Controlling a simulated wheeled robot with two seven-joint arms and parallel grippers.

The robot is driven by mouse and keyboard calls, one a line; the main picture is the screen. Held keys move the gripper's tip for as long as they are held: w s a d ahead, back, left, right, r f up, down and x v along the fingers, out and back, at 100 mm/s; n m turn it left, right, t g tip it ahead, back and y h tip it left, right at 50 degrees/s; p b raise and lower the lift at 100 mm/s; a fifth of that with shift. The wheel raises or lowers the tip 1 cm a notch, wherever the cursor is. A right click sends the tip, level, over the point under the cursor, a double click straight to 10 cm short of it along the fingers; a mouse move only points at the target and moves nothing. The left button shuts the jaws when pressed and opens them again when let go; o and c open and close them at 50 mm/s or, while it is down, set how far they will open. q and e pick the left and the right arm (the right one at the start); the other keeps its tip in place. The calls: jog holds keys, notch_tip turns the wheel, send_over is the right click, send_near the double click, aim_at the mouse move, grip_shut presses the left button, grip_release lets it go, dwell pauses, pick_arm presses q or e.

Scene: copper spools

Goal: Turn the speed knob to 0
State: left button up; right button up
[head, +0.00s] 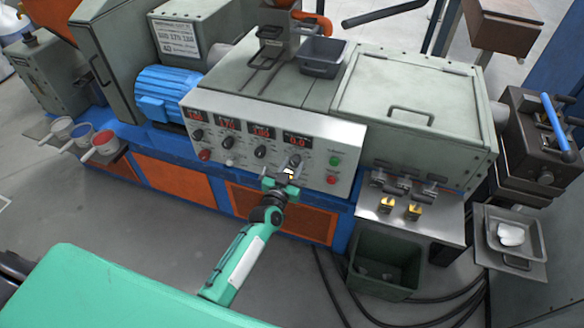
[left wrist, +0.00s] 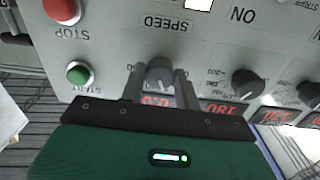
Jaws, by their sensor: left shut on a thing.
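The speed knob (left wrist: 158,73) is a small dark grey knob on the light grey control panel (head: 345,150). The red display (left wrist: 156,100) by this knob reads 0.0, partly covered by the fingers. My right gripper is not in view.
A green button (left wrist: 78,73) and a red STOP button (left wrist: 62,10) sit beside the knob. Another dark knob (left wrist: 246,83) is on its other side. A steel shelf (head: 385,228) with brass pieces stands right of my arm, above a dark bin (head: 362,285).

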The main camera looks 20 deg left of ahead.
pick_arm(q)
jog(key=n, duration=0.2)
jog(key=shift+f+n, duration=0.1)
jog(key=shift+n, duration=0.2)
jog(key=n, duration=0.2)
jog(key=shift+n+b, duration=0.35)
jog(key=shift+n, duration=0.95)
jog(key=shift+d+n+b, duration=0.1)
jog(key=shift+n+b, duration=0.2)
jog(key=shift+n, duration=1.2)
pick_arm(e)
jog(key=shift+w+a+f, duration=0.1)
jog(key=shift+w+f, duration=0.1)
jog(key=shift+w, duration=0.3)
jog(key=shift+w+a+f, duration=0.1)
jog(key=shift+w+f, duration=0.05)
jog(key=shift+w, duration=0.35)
pick_arm(q)
jog(key=o, duration=0.9)
jog(key=shift+o, duration=0.4)
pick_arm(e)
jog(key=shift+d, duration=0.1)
